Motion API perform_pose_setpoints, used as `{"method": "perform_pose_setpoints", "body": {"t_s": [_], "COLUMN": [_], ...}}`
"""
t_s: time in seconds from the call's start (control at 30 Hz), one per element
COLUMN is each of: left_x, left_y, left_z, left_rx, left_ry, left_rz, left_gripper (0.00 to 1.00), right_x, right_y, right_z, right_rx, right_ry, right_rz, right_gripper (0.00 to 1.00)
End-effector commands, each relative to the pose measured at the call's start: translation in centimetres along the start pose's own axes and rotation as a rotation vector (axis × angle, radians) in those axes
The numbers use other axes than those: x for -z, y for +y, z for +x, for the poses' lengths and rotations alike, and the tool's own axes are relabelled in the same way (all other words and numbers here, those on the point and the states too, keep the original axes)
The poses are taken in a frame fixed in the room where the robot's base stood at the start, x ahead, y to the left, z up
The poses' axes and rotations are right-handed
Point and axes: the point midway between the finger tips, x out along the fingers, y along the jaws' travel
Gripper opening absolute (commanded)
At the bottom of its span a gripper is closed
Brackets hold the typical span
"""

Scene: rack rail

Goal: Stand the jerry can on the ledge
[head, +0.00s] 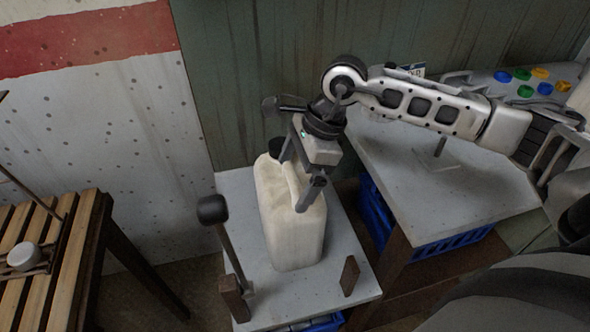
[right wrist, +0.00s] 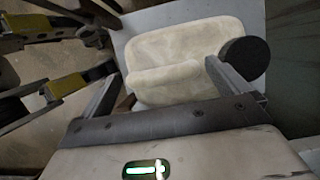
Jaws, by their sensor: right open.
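The cream jerry can (head: 290,232) with a black cap (head: 276,148) stands upright on a grey-topped surface (head: 345,268) by the green wall. My right gripper (head: 291,185) is open and low over the can's top, its two fingers spread on either side of the handle. In the right wrist view, the can (right wrist: 200,38) and its cap (right wrist: 244,60) show between and beyond the open fingers (right wrist: 168,88). Whether the fingers touch the can is hard to tell. I cannot tell which surface is the ledge. My left gripper does not show in the head view.
A black-knobbed post (head: 212,209) rises at the surface's front left. A small brown block (head: 349,276) stands at its front right. Another grey-topped surface (head: 475,190) lies to the right, above a blue crate (head: 452,245). A slatted wooden table (head: 85,225) stands at left.

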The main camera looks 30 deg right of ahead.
Motion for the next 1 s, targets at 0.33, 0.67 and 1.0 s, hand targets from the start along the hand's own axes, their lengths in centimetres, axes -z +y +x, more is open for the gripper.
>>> {"method": "perform_pose_setpoints", "body": {"t_s": [0.33,0.67,1.0], "left_x": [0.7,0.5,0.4], "left_y": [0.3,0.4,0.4], "left_z": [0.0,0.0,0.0], "left_rx": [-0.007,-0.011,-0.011], "left_ry": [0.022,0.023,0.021], "left_rz": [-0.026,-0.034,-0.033], "left_gripper": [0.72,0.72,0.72], "right_x": [0.0,-0.2,-0.2], "right_y": [-0.2,-0.2,-0.1], "right_z": [-4.4,-12.4,-16.2], "right_rx": [0.011,0.014,0.011], "right_ry": [-0.004,-0.008,-0.009], "right_rz": [-0.001,-0.003,-0.004], "right_gripper": [1.00,1.00,1.00]}}
